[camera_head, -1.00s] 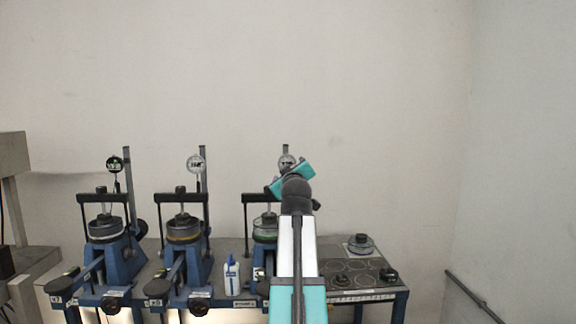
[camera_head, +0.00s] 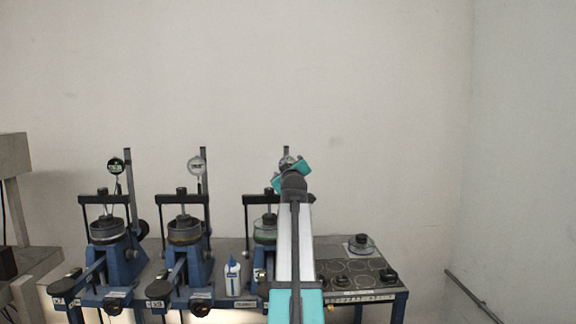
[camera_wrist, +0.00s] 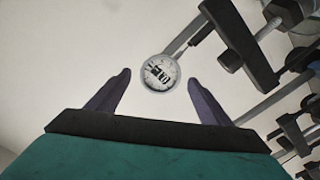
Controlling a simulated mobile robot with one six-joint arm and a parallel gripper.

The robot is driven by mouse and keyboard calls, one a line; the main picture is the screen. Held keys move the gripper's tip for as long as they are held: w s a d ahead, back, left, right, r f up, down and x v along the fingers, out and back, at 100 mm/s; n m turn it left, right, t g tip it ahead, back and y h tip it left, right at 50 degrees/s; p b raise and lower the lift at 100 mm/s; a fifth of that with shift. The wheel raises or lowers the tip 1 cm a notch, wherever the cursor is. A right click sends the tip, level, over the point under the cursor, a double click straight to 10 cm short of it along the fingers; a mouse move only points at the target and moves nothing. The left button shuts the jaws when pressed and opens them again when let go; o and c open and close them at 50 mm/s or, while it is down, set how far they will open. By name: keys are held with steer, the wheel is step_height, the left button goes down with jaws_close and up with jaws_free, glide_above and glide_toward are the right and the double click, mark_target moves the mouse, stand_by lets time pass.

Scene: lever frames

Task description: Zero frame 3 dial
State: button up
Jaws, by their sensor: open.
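The dial of frame 3 is a round white-faced gauge with dark markings; in the wrist view this dial (camera_wrist: 160,73) sits between and just beyond the tips of my gripper (camera_wrist: 160,79). The jaws are open on either side of it, apart from it as far as I can see. In the head view the dial (camera_head: 287,163) shows only in part, behind my wrist. Frame 3 (camera_head: 262,218) is the rightmost blue lever frame, with its lower right part hidden by my arm.
Two more lever frames stand to the left, with their dials (camera_head: 116,166) and (camera_head: 196,166) on posts. A white bottle (camera_head: 232,277) stands between the middle and right frames. A grey panel (camera_head: 350,270) with round outlines and dark weights lies at the right. The wall behind is bare.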

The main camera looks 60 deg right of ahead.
steer(key=shift+p+x, duration=0.5)
steer(key=shift+x, duration=1.95)
steer(key=c, duration=1)
